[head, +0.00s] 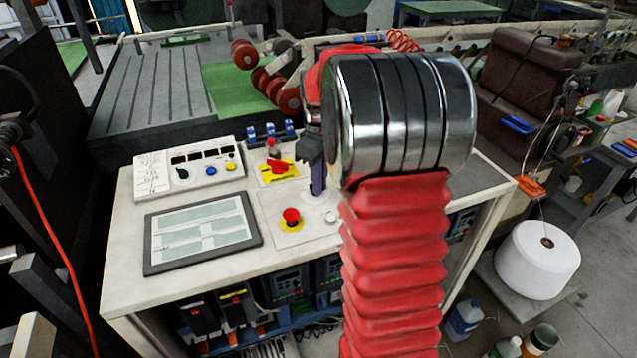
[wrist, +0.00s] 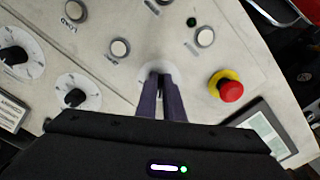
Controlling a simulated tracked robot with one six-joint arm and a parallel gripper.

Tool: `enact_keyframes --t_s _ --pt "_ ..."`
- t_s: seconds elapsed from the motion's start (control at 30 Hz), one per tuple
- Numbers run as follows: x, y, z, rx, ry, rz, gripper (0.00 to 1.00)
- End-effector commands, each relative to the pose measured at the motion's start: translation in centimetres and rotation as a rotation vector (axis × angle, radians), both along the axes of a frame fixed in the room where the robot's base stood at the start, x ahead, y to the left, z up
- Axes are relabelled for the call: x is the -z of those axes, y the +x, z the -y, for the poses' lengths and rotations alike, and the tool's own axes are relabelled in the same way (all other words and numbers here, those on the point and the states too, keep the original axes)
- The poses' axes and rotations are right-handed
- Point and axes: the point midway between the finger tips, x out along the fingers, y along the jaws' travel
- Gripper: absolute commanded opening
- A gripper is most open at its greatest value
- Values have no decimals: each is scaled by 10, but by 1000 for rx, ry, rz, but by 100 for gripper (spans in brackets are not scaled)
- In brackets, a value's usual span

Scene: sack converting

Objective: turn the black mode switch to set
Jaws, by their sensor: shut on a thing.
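My gripper (wrist: 160,76) points down at the pale control panel, its two dark fingers close together over a round white dial plate (wrist: 146,72). The fingers are shut on the black mode switch at this plate. They hide nearly all of the switch, so I cannot read its setting. In the head view, my gripper (head: 318,188) stands on the panel just right of the red stop button (head: 291,215); the switch itself is hidden there.
In the wrist view, two other black knobs (wrist: 75,97) (wrist: 14,56) sit on white dials at the left. A round white button (wrist: 119,48) and the red stop button (wrist: 231,91) are near the fingers. A screen (head: 203,232) lies left on the cabinet top (head: 130,285).

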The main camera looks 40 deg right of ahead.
Motion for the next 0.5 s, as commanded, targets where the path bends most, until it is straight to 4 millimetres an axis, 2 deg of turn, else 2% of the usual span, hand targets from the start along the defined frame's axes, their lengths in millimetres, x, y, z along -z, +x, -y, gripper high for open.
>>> enact_keyframes --t_s 0.2,0.5 --pt "0 0 2 -127 -1 -1 0" --pt "0 1 3 -193 -1 -1 0"
